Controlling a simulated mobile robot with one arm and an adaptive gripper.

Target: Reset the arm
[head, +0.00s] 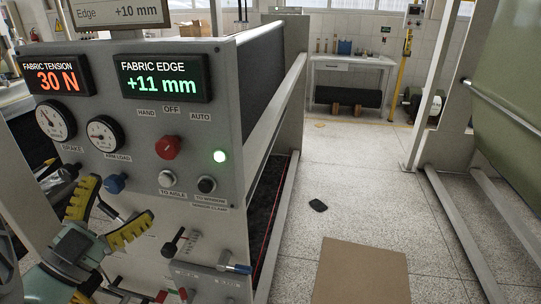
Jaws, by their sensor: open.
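My gripper (121,199), with yellow ribbed fingers, is at the lower left of the head view. Its fingers are spread open and I see nothing between them. It is in front of the lower left part of a grey control panel (225,135); I cannot tell whether it touches it. Part of the panel's lower left is hidden behind my gripper and arm.
A brown sheet (360,272) and a small dark object (318,205) lie on the floor. A workbench (350,63) stands behind; the aisle between is mostly clear.

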